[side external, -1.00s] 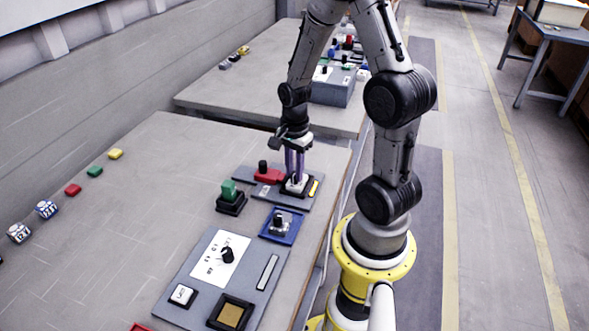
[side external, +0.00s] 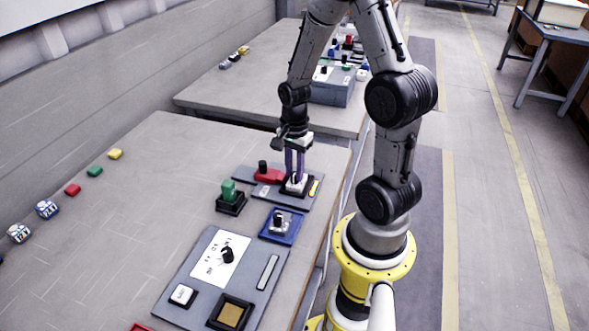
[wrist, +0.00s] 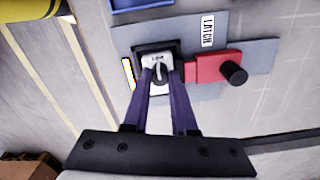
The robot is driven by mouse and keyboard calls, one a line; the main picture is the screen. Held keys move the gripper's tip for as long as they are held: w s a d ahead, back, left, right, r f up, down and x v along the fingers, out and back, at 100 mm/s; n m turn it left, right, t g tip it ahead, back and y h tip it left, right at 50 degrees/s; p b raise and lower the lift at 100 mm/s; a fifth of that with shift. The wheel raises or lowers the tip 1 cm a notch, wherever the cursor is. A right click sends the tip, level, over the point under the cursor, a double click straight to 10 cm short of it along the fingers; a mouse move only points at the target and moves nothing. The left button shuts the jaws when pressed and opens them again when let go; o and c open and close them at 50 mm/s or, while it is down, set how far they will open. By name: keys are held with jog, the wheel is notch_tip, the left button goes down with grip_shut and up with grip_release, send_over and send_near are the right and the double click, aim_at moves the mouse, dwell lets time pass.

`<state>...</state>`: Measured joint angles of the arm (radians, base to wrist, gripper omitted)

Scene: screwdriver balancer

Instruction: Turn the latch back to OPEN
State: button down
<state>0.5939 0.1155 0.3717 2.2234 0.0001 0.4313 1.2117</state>
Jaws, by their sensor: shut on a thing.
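The latch unit is a grey plate (side external: 252,180) on the bench, labelled LATCH in the wrist view (wrist: 222,28). It carries a red block (side external: 267,175) with an upright black peg (side external: 263,166); both also show in the wrist view, the red block (wrist: 205,67) and the peg (wrist: 234,73). The dial's lettering is too small to read surely.
A lit amber strip (side external: 314,187) lies beside the dial. A green block on a black base (side external: 230,198), a blue-framed knob unit (side external: 281,225) and a grey panel (side external: 205,285) stand nearer the camera.

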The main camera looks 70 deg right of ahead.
jog(key=shift+n, duration=8.1)
